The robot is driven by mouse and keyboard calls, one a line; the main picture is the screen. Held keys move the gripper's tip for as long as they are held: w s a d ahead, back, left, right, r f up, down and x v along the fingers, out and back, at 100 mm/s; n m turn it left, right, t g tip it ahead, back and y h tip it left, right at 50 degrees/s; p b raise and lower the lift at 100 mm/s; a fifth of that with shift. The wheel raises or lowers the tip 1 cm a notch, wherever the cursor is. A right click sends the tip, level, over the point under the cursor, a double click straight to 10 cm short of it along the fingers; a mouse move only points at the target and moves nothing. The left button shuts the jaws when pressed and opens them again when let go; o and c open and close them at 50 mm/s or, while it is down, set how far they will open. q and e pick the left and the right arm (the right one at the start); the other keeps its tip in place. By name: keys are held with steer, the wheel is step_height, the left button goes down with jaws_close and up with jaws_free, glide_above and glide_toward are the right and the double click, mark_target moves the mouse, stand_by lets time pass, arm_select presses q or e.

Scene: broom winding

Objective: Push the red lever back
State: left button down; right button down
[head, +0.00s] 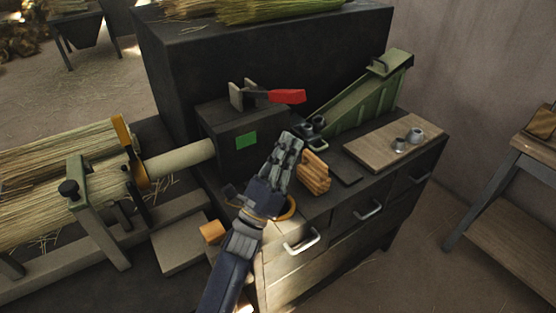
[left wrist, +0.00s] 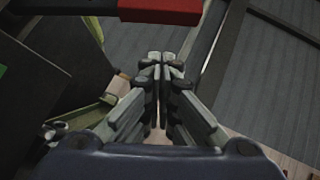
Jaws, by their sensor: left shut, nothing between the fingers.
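The red lever (head: 287,96) sticks out to the right from its pivot bracket (head: 243,94) on top of the dark machine box (head: 232,133). Its red grip also shows at the top edge of the left wrist view (left wrist: 160,11). My left gripper (head: 291,139) is below the red grip in the head view, apart from it in the picture. Its fingers (left wrist: 160,57) are closed together with nothing between them. The gap in depth between fingertips and lever is hard to tell. My right gripper is not in view.
A green sloped chute (head: 362,100) stands right of the lever. Straw bundles (head: 62,150) lie at the left. A tall dark block (head: 200,62) stands behind.

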arm_select(q)
steer(key=r, duration=0.1)
steer(key=w+r+p, duration=0.1)
steer(key=r, duration=0.1)
steer(key=w+r+p, duration=0.1)
steer(key=r, duration=0.1)
steer(key=shift+w, duration=0.25)
steer(key=shift+f, duration=0.1)
steer(key=shift+a, duration=0.1)
